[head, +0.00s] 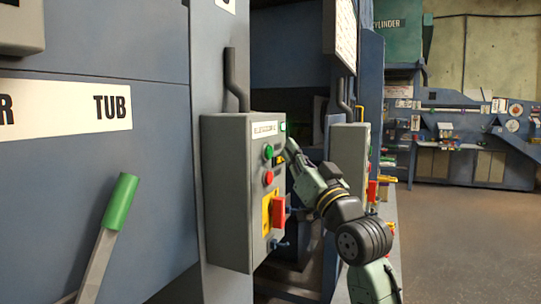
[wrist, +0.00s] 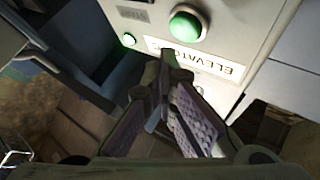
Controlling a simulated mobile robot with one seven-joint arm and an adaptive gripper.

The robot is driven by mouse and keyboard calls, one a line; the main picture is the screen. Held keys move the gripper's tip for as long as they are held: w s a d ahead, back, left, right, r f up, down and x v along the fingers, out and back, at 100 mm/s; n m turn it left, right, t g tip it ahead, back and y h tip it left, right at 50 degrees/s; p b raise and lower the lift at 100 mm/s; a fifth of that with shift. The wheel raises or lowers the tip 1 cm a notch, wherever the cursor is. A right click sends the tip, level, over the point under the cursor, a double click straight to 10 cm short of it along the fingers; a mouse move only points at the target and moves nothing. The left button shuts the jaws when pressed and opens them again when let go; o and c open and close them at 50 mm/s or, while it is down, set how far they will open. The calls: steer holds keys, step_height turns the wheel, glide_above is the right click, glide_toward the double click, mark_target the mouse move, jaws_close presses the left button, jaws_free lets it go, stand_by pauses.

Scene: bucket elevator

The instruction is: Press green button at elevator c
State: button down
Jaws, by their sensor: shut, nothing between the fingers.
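The green button (head: 268,151) is on the front of a grey control box, above a red button (head: 269,177). In the wrist view the green button (wrist: 187,24) is large, at the top centre, with its dome fully visible. My gripper (head: 291,146) is shut and empty, its tips just right of the box's front near button height. In the wrist view the gripper (wrist: 174,68) has its tips together below the button, over the label (wrist: 205,62) reading ELEVATOR upside down. The letter after it is hard to read. The tips appear apart from the button; their gap to the panel is unclear.
A red and yellow switch (head: 274,213) sits low on the same box. A small lit green lamp (wrist: 129,39) is beside the button. A second grey box (head: 349,150) stands behind my arm. A green-handled lever (head: 119,202) is at left. Floor at right is open.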

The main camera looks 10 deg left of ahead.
steer(key=d, duration=0.2)
steer(key=s+d+b, duration=0.1)
steer(key=shift+s+d, duration=0.1)
steer(key=shift+d, duration=0.25)
stand_by(0.4)
